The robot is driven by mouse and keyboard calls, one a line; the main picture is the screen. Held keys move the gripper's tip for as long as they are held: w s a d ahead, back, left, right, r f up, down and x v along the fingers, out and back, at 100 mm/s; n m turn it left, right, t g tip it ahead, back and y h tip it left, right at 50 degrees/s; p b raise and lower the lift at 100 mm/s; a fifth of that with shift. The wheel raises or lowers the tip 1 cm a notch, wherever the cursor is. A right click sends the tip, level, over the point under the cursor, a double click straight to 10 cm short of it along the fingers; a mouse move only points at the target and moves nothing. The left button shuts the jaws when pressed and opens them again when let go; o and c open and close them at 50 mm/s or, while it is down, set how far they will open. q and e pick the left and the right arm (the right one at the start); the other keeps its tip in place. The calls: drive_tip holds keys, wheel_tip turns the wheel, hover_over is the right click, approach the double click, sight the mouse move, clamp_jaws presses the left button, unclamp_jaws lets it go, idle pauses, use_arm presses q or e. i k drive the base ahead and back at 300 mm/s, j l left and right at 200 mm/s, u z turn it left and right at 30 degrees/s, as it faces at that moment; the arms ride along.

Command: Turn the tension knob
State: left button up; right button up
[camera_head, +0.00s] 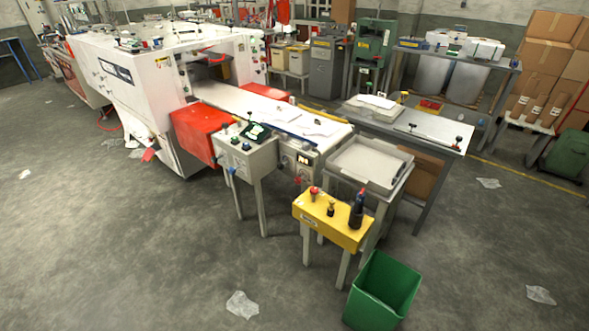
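No gripper or arm of mine shows in the head view. The large white machine (125,62) stands at the left, with a conveyor table (245,103) running from it to the right. A grey control box (245,155) on legs has several small knobs and a dark screen (255,132). A yellow box (333,222) on legs carries a red button (314,193), a small black knob (330,209) and a taller dark handle (357,207). Which control is the tension knob I cannot tell.
A green bin (382,291) stands in front of the yellow box. A grey tray (370,165) sits on a stand behind it. A table (440,132), cardboard boxes (555,55) and a green machine (374,42) are further back. Open floor lies in front, with scattered film scraps (242,304).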

sight(297, 179)
drive_tip(key=i+j+z, duration=0.1)
drive_tip(key=j, duration=0.3)
drive_tip(key=i+j+z, duration=0.1)
drive_tip(key=i+j, duration=0.25)
drive_tip(key=i+j+z, duration=0.1)
drive_tip(key=j, duration=0.45)
drive_tip(key=i+j+z, duration=0.1)
drive_tip(key=i+j, duration=0.15)
drive_tip(key=j, duration=0.2)
drive_tip(key=i+j+z, duration=0.1)
drive_tip(key=j, duration=0.4)
drive_tip(key=i+j+z, duration=0.1)
drive_tip(key=j, duration=0.35)
drive_tip(key=i+j+z, duration=0.1)
drive_tip(key=j, duration=0.4)
drive_tip(key=i+j+z, duration=0.1)
drive_tip(key=j, duration=0.45)
drive_tip(key=i, duration=0.1)
